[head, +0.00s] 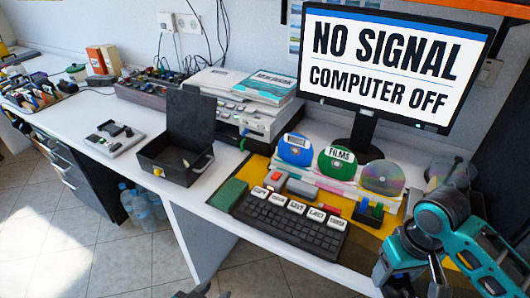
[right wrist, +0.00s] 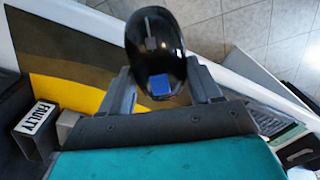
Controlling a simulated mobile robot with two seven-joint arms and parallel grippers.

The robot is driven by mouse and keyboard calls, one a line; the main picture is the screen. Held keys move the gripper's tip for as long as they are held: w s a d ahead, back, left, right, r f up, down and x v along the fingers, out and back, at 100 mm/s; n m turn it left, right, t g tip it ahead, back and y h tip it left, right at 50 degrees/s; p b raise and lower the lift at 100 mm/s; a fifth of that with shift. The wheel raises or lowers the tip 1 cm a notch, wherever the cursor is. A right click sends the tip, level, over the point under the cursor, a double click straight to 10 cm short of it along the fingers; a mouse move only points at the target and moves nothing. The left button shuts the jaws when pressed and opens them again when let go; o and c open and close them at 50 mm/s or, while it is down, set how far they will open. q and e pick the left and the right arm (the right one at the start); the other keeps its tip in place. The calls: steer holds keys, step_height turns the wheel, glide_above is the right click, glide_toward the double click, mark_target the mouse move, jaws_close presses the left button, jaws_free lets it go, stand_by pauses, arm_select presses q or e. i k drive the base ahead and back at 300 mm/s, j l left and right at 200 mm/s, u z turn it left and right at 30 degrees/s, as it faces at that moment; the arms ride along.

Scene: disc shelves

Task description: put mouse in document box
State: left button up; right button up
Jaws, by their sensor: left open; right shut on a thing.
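The black mouse (right wrist: 155,45) with a blue patch is in the right wrist view, between the two fingers of my right gripper (right wrist: 163,88), which is shut on it. I cannot make the mouse out in the head view, where my teal right arm fills the lower right corner. The document box (head: 176,172) is a black box with its lid raised, on the white desk left of the printer. My left gripper (head: 205,291) shows only as dark tips at the bottom edge, open, well below the box.
A keyboard (head: 290,222) lies on a yellow mat, with upright discs (head: 337,162) behind it. A monitor (head: 390,65) stands at the back right. A grey device (head: 114,138) sits left of the box. The printer (head: 250,120) stands right of it.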

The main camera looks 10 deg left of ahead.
mark_target(171, 161)
steer(key=j+u, duration=0.1)
steer(key=j, duration=0.45)
steer(key=j+u, duration=0.1)
steer(key=j, duration=0.5)
steer(key=i+j+u, duration=0.1)
steer(key=j, duration=0.45)
steer(key=i+j+u, duration=0.1)
steer(key=j, duration=0.45)
steer(key=i+j+u, duration=0.1)
steer(key=j, duration=0.45)
